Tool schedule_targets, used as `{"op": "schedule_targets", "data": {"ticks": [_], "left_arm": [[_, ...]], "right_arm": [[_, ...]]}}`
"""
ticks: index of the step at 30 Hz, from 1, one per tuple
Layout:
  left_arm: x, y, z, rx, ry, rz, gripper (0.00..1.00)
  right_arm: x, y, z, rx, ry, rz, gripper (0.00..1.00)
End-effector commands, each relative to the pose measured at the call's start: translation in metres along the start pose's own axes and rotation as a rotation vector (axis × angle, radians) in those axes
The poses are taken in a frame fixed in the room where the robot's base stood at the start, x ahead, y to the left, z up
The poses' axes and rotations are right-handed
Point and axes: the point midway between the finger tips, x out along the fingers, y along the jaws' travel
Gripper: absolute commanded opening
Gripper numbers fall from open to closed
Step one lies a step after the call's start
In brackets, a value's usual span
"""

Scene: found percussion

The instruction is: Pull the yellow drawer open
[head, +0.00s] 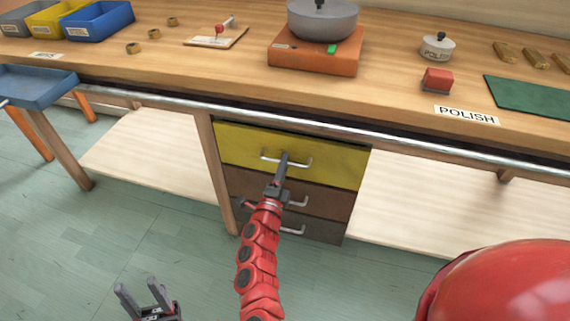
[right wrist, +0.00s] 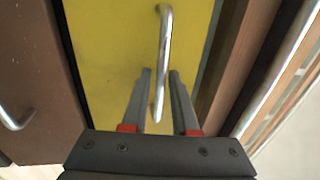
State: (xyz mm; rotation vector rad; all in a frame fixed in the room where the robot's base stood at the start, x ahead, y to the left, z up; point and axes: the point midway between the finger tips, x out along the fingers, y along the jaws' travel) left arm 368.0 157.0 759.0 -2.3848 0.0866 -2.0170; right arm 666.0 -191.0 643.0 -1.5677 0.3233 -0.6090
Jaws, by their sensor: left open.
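The yellow drawer (head: 335,165) is the top one in a stack under the bench, and its front looks flush and shut. Its silver bar handle (head: 303,163) also shows in the right wrist view (right wrist: 164,50). My right gripper (head: 284,158) is at this handle. In the right wrist view its two fingers (right wrist: 161,75) stand on either side of the bar, with a small gap visible on each side. My left gripper (head: 138,290) is open and empty, low over the floor at the bottom left, far from the drawer.
Brown (head: 325,200) and dark (head: 320,230) drawers with similar handles sit below the yellow one. A metal rail (head: 400,142) runs along the bench front above. A blue tray stand (head: 38,88) is at left. The floor (head: 130,245) before the drawers is clear.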

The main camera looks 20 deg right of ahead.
Motion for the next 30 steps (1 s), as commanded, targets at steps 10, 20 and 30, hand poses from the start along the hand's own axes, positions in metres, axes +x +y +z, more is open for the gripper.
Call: {"op": "schedule_targets", "data": {"ticks": [10, 20, 30], "left_arm": [[-0.0011, 0.0001, 0.0002, 0.000, 0.000, 0.000, 0.50], [-0.0012, 0.0001, 0.0002, 0.000, 0.000, 0.000, 0.50], [-0.0012, 0.0001, 0.0002, 0.000, 0.000, 0.000, 0.50]], "right_arm": [[0.0084, -0.0003, -0.0004, -0.001, 0.000, -0.001, 0.27], [0.0081, -0.0001, -0.0007, -0.001, 0.001, -0.001, 0.00], [0.0080, 0.0000, -0.0007, -0.001, 0.001, -0.001, 0.00]]}}
